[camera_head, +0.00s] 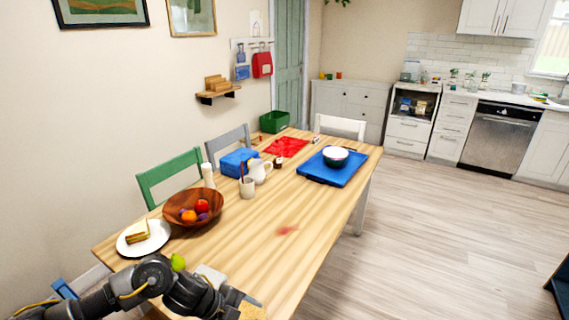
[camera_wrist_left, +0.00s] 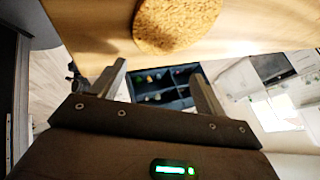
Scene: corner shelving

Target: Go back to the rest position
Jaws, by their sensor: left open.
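My left arm enters the head view at the bottom left and reaches along the near edge of the wooden table (camera_head: 265,238). Its fingers are hard to make out there. In the left wrist view my left gripper (camera_wrist_left: 158,72) has its two fingers spread wide apart, with nothing held between them. A round cork piece (camera_wrist_left: 178,22) lies on the wooden table surface (camera_wrist_left: 85,25), apart from the fingers. A tan piece, maybe the same cork, shows beside my arm in the head view (camera_head: 243,303). My right gripper is not in view.
Near my arm are a green fruit (camera_head: 178,262), a plate with cake (camera_head: 160,239) and a fruit bowl (camera_head: 176,218). Farther along stand a white jug (camera_head: 260,171), a cup (camera_head: 247,188) and a blue tray (camera_head: 316,173) with a bowl (camera_head: 335,156).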

